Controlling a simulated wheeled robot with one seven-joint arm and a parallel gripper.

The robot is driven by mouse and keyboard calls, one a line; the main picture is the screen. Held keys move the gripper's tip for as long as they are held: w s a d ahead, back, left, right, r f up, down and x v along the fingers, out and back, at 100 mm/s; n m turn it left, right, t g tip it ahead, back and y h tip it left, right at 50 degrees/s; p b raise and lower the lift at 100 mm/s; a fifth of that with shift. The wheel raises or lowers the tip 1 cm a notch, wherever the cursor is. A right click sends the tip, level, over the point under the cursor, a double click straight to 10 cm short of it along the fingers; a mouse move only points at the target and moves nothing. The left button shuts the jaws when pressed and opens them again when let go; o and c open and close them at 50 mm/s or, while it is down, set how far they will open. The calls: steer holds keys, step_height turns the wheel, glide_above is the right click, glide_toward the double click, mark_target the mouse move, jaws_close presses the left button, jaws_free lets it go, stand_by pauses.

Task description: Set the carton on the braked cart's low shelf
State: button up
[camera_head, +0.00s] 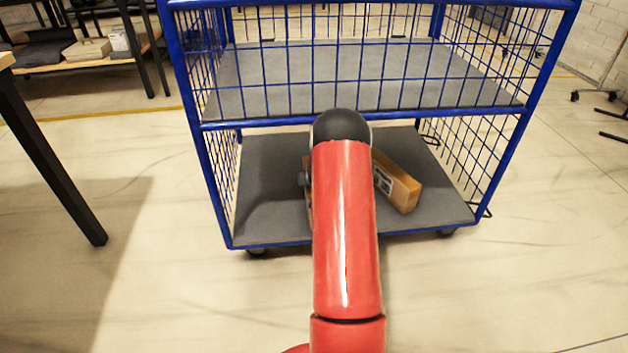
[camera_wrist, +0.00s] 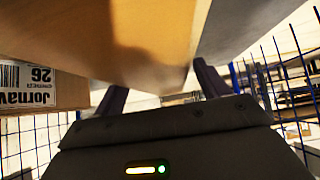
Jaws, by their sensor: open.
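The carton (camera_head: 397,188) is a brown box lying at an angle on the low grey shelf (camera_head: 275,175) of the blue wire-sided cart. My red arm hides its left part in the head view.
The cart's upper grey shelf (camera_head: 340,75) is empty and sits above the low one. Blue mesh sides (camera_head: 472,150) close the cart left and right. A black table leg (camera_head: 50,160) stands at the left. Floor in front of the cart is clear.

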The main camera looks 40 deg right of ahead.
steer(key=shift+r, duration=0.3)
steer(key=p+v, duration=0.1)
steer(key=v, duration=1)
steer(key=shift+s+a+r, duration=0.1)
steer(key=shift+s+a, duration=0.05)
steer(key=s+a+r+n+y, duration=0.15)
steer(key=s+a+r, duration=0.25)
steer(key=a+r, duration=0.6)
steer(key=s+a+r+n+y, duration=0.15)
steer(key=s+a+r, duration=0.25)
steer(key=a+r, duration=0.65)
steer(key=s+a+r+n+g, duration=0.1)
steer(key=s+a, duration=0.6)
steer(key=s, duration=0.3)
steer(key=s+a+r+n+g+y, duration=0.1)
steer(key=s+a+n, duration=0.1)
steer(key=s+a, duration=0.4)
steer(key=s, duration=0.4)
steer(key=shift+a+r+y, duration=0.25)
steer(key=shift+a+y, duration=0.05)
steer(key=shift+a, duration=0.1)
steer(key=shift+s+r, duration=0.15)
step_height(320, 180, up, 7)
steer(key=p, duration=0.8)
steer(key=shift+r, duration=0.25)
